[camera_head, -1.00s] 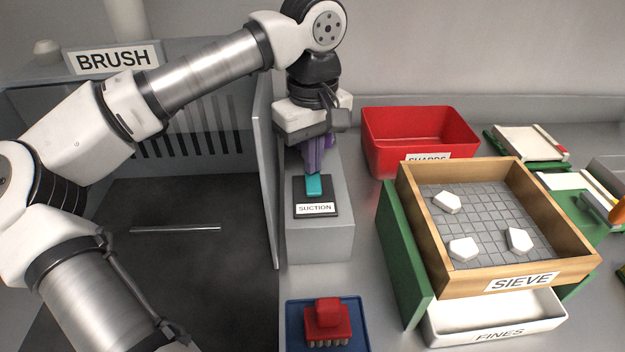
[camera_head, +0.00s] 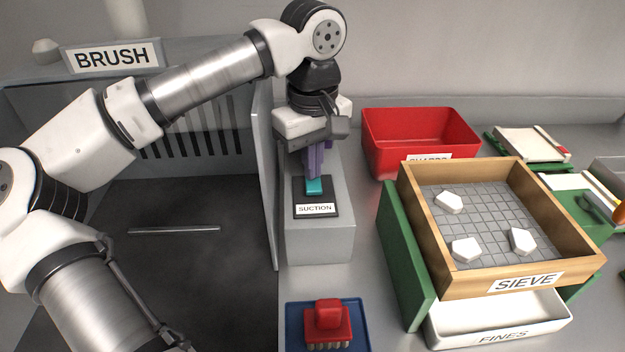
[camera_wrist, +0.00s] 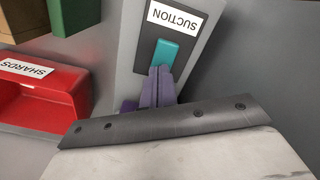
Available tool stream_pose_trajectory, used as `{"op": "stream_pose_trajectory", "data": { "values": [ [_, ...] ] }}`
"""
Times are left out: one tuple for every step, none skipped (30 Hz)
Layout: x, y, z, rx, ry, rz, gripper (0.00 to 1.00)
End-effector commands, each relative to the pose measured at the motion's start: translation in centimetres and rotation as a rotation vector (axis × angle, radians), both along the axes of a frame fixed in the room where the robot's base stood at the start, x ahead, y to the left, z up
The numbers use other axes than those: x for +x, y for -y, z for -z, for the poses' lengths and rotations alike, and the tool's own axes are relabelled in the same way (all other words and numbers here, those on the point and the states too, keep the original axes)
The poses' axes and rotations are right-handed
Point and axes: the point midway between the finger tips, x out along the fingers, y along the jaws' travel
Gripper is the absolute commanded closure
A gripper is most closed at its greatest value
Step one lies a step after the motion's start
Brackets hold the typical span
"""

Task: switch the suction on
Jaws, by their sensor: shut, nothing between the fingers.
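The suction switch is a teal rocker (camera_head: 314,186) on a dark plate (camera_head: 326,206) labelled SUCTION, on top of a grey box (camera_head: 320,242). My gripper (camera_head: 315,176) is shut and empty, pointing down, its purple fingertips at the far end of the teal rocker. In the wrist view the fingers (camera_wrist: 160,72) meet the near end of the teal rocker (camera_wrist: 164,53) and look in contact with it. The fingers hide part of the rocker's far end.
A red SHARDS bin (camera_head: 420,135) stands right of the box. The wooden SIEVE (camera_head: 405,205) holds white shards above a FINES tray (camera_head: 500,325). A red brush (camera_head: 328,322) lies on a blue tray in front. A grey panel (camera_head: 265,175) stands close on the left.

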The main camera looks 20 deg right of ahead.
Motion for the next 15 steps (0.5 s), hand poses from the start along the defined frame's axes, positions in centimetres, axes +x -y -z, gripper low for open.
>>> {"op": "stream_pose_trajectory", "data": {
  "values": [
    [-0.1,0.0,0.1,0.002,-0.004,0.001,1.00],
    [-0.1,0.0,0.0,0.003,-0.004,0.001,1.00],
    [-0.1,0.0,-0.2,0.003,-0.004,0.001,1.00],
    [-0.1,0.0,-0.4,0.003,-0.004,0.001,1.00],
    [-0.1,0.0,-0.6,0.003,-0.004,0.001,1.00],
    [-0.1,0.0,-0.9,0.002,-0.004,0.001,1.00],
    [-0.1,0.0,-1.2,0.002,-0.004,0.001,1.00],
    [-0.1,0.0,-1.4,0.002,-0.004,0.001,1.00],
    [-0.1,0.0,-1.8,0.001,-0.003,0.001,1.00],
    [-0.1,0.0,-2.0,0.001,-0.003,0.001,1.00],
    [-0.1,0.0,-2.3,0.001,-0.003,0.001,1.00],
    [-0.1,0.0,-2.6,0.001,-0.003,0.001,1.00],
    [-0.1,0.0,-2.9,0.001,-0.003,0.001,1.00],
    [-0.1,0.0,-3.1,0.001,-0.003,0.001,1.00],
    [-0.1,0.0,-3.4,0.001,-0.003,0.001,1.00]
  ]
}}
